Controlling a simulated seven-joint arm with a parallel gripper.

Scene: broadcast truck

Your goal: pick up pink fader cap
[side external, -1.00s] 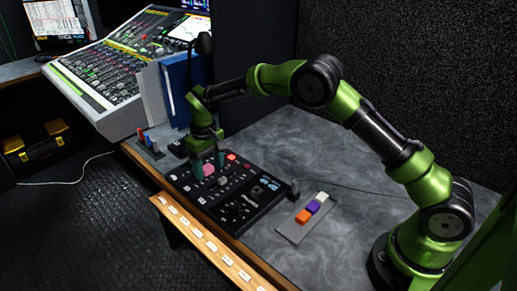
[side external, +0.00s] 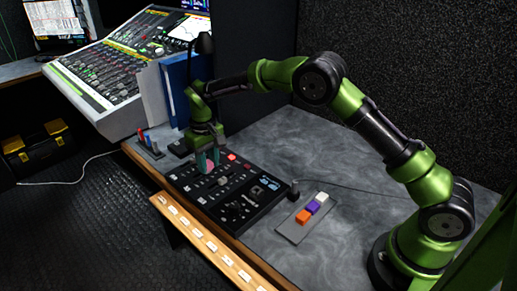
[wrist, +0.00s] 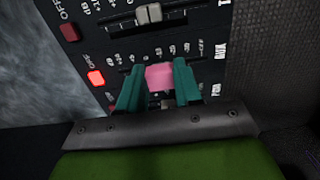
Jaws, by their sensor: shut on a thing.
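The pink fader cap (wrist: 160,77) sits between the two teal fingers of my gripper (wrist: 159,84) in the wrist view, with a finger against each side. In the side view the cap (side external: 210,161) shows as a small pink patch between the fingertips (side external: 207,160), partly hidden by them. My gripper is shut on the cap, low over the far left part of the black fader panel (side external: 212,206). I cannot tell whether the cap is clear of the panel.
A grey tray (side external: 290,234) with orange, purple and white caps lies right of the panel. A grey fader cap (wrist: 149,14) and a lit red button (wrist: 96,77) are on the panel. Blue binders (side external: 178,92) stand behind the gripper. The grey tabletop at right is mostly clear.

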